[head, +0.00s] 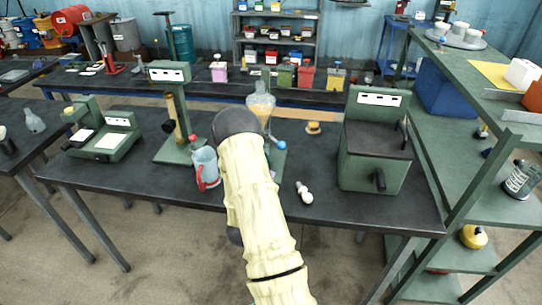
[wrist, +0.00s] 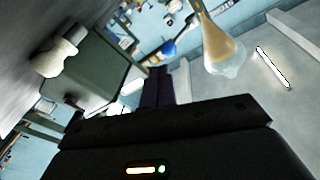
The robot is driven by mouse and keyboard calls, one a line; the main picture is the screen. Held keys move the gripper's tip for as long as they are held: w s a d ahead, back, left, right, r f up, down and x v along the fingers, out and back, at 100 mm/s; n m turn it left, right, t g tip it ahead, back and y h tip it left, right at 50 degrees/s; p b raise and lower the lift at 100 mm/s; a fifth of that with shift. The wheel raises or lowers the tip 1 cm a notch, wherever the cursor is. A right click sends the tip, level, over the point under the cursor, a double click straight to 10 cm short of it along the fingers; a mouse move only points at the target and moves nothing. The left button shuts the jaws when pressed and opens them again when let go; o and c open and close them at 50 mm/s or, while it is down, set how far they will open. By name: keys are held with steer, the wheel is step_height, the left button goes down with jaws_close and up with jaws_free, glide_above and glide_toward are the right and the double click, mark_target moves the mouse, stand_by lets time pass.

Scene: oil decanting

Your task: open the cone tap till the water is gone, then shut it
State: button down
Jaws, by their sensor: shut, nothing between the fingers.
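The glass cone (head: 261,103) stands behind my arm in the head view, with amber liquid in it. In the wrist view the cone (wrist: 222,48) appears tipped over by the camera angle, amber inside and clear at its wide end. A blue knob (head: 281,145) shows beside my arm, below the cone; a blue ball, likely the same knob, shows in the wrist view (wrist: 168,48). I cannot tell how the tap is set. My gripper (wrist: 157,78) is shut and empty, its fingertips near the blue ball and seemingly apart from it. My arm hides the gripper in the head view.
A small white object (head: 304,192) lies to the right. A shelf (head: 470,130) stands further right.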

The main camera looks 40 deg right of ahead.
steer(key=w+a+g+h+b, duration=0.3)
steer(key=w+a+g+b, duration=0.2)
steer(key=a+g+b, duration=0.1)
steer(key=shift+w+a+f+n+g+b, duration=0.15)
steer(key=shift+a+f+n+g+b, duration=0.15)
steer(key=shift+a+n+b, duration=0.1)
steer(key=shift+d, duration=0.1)
steer(key=p, duration=0.4)
glide_toward(277, 141)
steer(key=s+d, duration=0.2)
steer(key=d, duration=0.3)
steer(key=shift+w, duration=0.15)
